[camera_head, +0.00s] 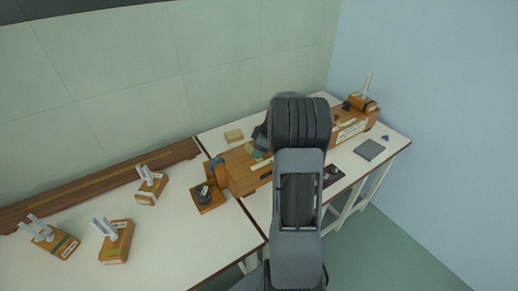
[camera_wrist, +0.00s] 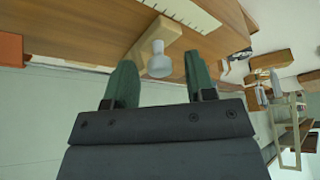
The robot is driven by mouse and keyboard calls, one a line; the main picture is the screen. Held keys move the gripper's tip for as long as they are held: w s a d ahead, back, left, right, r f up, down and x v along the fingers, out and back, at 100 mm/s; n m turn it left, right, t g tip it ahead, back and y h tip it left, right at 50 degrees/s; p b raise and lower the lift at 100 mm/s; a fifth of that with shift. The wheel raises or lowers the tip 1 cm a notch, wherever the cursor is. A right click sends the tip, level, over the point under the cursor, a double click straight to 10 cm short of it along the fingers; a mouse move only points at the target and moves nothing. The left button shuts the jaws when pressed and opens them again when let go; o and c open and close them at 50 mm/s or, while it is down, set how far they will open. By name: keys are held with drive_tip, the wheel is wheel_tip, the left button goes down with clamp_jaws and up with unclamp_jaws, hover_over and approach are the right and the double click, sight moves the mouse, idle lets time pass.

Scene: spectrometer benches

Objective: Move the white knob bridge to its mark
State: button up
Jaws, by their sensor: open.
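The white knob (camera_wrist: 159,62) shows in the wrist view on a pale wooden bridge piece (camera_wrist: 152,38), which lies across a brown wooden instrument body (camera_wrist: 85,28). My gripper (camera_wrist: 160,66) is open, with one green finger on each side of the knob. There are visible gaps on both sides, and the jaws hold nothing. How far the fingertips reach down past the knob is hard to tell. In the head view my arm hides the knob and most of the gripper. I cannot make out a mark for the bridge.
A white scale strip (camera_wrist: 203,13) lies beside the bridge. In the head view, the wooden instrument (camera_head: 238,168) spans the right bench. Several wooden blocks with pale prongs, including one block (camera_head: 116,243), stand on the left bench (camera_head: 180,240). A grey pad (camera_head: 370,150) lies at right.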

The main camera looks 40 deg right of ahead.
sight(247, 165)
clamp_jaws()
idle(0.4)
drive_tip(key=shift+a+f+b, duration=0.15)
drive_tip(key=shift+a+b, duration=0.2)
drive_tip(key=shift+b, duration=0.1)
drive_tip(key=a+b, duration=0.2)
drive_tip(key=a, duration=0.2)
drive_tip(key=shift+w+a+b, duration=0.15)
drive_tip(key=shift+a+b, duration=0.05)
drive_tip(key=shift+b, duration=0.15)
drive_tip(key=shift+a, duration=0.15)
